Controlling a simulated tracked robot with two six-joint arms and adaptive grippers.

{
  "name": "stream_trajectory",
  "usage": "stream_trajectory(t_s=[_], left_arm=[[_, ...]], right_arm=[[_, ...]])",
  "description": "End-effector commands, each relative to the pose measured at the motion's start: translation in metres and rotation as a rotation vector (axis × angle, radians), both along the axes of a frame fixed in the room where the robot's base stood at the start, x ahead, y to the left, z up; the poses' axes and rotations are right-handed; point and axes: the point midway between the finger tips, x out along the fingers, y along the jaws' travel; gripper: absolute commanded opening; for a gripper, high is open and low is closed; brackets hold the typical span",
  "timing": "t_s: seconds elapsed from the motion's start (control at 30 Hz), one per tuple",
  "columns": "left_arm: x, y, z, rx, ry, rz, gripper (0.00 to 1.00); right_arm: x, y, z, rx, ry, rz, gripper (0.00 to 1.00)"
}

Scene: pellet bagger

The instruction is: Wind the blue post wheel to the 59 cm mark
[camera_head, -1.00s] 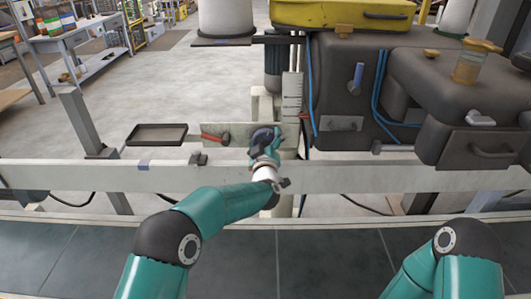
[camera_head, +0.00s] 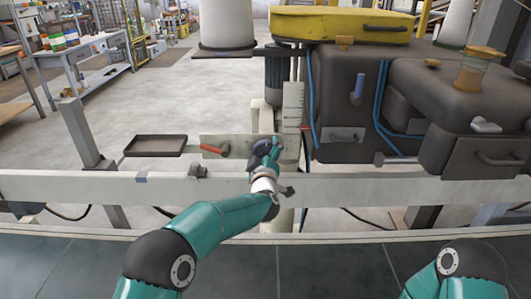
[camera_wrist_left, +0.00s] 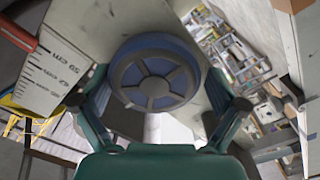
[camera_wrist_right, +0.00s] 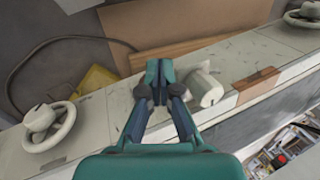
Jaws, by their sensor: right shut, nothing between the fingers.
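The blue post wheel (camera_wrist_left: 155,75), with a grey rim and spokes, sits between the two fingers of my left gripper (camera_wrist_left: 160,88) in the left wrist view. The fingers are spread on either side of the rim, with narrow gaps showing. In the head view, my left gripper (camera_head: 266,148) hides most of the wheel at the post. A white scale plate (camera_head: 293,108) with dark marks stands just behind, with a red pointer (camera_head: 304,127) at its right edge. The scale (camera_wrist_left: 48,75) also shows in the left wrist view, its figures inverted. My right gripper (camera_wrist_right: 157,72) is shut and empty.
A red-handled hammer (camera_head: 213,148) and a dark tray (camera_head: 155,146) lie left of the wheel. A pale rail (camera_head: 400,190) crosses in front. A large dark machine (camera_head: 345,100) fills the right. White handwheels (camera_wrist_right: 48,125) and a white knob (camera_wrist_right: 205,88) are near my right gripper.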

Motion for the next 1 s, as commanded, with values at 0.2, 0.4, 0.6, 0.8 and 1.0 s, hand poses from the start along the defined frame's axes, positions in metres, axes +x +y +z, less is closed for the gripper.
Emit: stream_trajectory(t_s=[0.2, 0.4, 0.6, 0.8, 1.0], left_arm=[[0.0, -0.002, 0.001, 0.003, -0.001, -0.004, 1.0], [-0.003, -0.003, 0.002, 0.004, -0.002, -0.005, 1.0], [-0.02, -0.004, 0.002, 0.006, -0.002, -0.007, 1.0], [-0.052, -0.003, 0.002, 0.005, -0.001, -0.006, 1.0], [-0.087, -0.003, 0.0, 0.005, -0.001, -0.006, 1.0]], right_arm=[[0.0, 0.0, 0.0, 0.0, 0.0, 0.0, 0.0], [0.0, 0.0, 0.001, 0.0, 0.0, 0.0, 0.0], [0.0, 0.0, 0.001, 0.0, 0.0, 0.0, 0.0], [0.0, 0.0, 0.001, 0.0, 0.0, 0.0, 0.0], [0.0, 0.0, 0.001, 0.0, 0.0, 0.0, 0.0]])
